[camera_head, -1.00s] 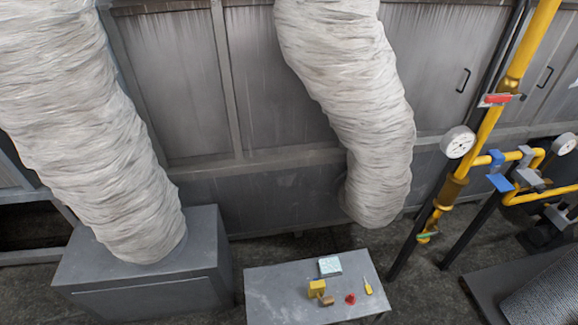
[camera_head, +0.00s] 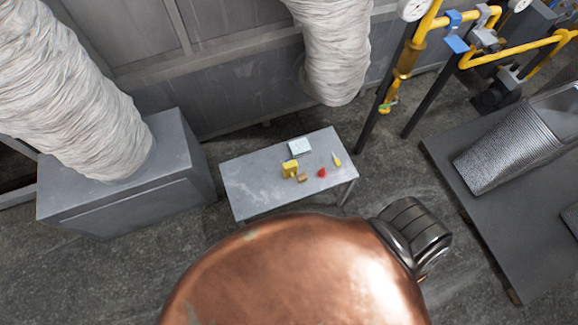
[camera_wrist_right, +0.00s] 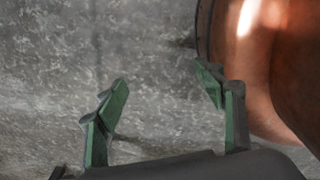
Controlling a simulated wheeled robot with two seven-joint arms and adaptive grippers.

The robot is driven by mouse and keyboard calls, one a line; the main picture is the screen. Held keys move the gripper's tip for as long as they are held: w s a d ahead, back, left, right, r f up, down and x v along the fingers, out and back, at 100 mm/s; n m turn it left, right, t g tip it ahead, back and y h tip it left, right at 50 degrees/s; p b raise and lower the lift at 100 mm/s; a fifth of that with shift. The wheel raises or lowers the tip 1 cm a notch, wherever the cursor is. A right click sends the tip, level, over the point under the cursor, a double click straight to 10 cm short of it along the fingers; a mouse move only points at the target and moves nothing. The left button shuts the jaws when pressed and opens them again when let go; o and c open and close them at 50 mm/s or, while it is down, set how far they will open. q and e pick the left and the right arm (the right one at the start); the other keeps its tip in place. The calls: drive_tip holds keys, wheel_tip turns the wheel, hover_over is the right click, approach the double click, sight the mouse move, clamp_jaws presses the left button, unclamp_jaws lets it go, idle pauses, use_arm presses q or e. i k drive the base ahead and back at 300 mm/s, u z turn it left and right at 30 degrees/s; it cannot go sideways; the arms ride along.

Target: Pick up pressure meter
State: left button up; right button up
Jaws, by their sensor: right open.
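A small grey table (camera_head: 250,190) in the head view holds several small items. A yellow boxy item (camera_head: 290,168) stands near its middle and may be the pressure meter; it is too small to tell. Two round white-faced gauges show on the yellow pipes, one at the top (camera_head: 413,9) and one farther right (camera_head: 519,4), both cut by the frame edge. My right gripper (camera_wrist_right: 162,82) shows in the right wrist view with its green fingers wide apart. It is empty over bare grey floor, with no table item in that view. My left gripper is not in view.
A pale blue pad (camera_head: 300,146), a small brown block (camera_head: 302,178), a red item (camera_head: 321,172) and a thin yellow item (camera_head: 336,159) share the tabletop. A grey box with a wrapped duct (camera_head: 180,165) stands left. A dark platform (camera_head: 500,235) lies right. The tabletop's left part is clear.

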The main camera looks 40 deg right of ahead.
sight(290, 169)
drive_tip(key=u, duration=2.05)
drive_tip(key=k, duration=0.7)
drive_tip(key=z, duration=1.45)
